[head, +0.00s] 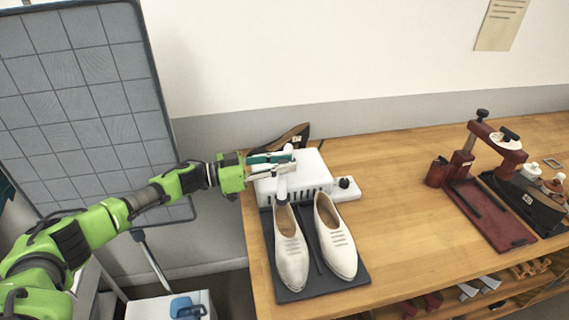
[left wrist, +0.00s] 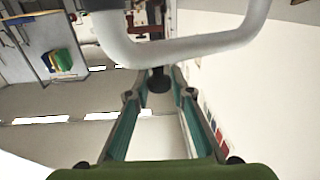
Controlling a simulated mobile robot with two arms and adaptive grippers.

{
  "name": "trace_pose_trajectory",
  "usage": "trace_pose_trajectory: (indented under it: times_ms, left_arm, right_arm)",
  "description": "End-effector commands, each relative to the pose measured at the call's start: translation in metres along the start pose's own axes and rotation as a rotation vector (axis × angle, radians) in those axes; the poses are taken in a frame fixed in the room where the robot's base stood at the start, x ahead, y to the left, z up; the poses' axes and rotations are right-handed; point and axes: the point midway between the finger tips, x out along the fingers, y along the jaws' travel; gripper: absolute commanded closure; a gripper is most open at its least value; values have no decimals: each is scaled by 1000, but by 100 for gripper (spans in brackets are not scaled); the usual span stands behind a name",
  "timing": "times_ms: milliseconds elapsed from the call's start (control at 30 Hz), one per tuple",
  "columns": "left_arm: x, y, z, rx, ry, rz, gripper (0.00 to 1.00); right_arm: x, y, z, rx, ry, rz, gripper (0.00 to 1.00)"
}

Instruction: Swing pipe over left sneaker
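The left sneaker (head: 292,258) and right sneaker (head: 341,255) are off-white and lie side by side on a dark mat, toes toward me. A white dryer box (head: 312,187) stands behind them. Its white pipe (head: 282,188) reaches down to the heel end of the left sneaker; whether they touch is unclear. My left gripper (head: 294,161) is at the upper pipe, its fingers apart. In the left wrist view the bent pipe (left wrist: 185,50) crosses before the fingers, and a black knob (left wrist: 158,80) shows between the fingertips. My right gripper is out of view.
The dark mat (head: 308,288) lies near the wooden table's left end. A dark shoe (head: 290,141) lies behind the dryer. A red clamp stand (head: 490,215) is at the right. The table's middle is clear. A gridded panel (head: 80,100) stands at the left.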

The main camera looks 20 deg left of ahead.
Motion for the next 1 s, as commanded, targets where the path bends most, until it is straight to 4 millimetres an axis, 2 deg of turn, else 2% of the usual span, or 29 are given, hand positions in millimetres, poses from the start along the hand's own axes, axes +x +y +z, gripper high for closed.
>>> trace_pose_trajectory:
  times_ms: [333, 467, 567, 800, 1000]
  left_arm:
    - [0, 0, 0, 0, -1, -1, 64]
    - [-7, -1, 1, 0, -2, -3, 64]
    - [-20, -1, 1, 1, -3, -3, 64]
    - [-72, -1, 2, -1, -5, -4, 64]
    - [-107, -1, 2, -1, -4, -4, 64]
  right_arm:
    - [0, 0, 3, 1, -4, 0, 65]
    - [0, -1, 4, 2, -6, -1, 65]
    - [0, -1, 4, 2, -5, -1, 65]
    - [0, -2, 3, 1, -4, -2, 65]
    - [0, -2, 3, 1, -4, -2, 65]
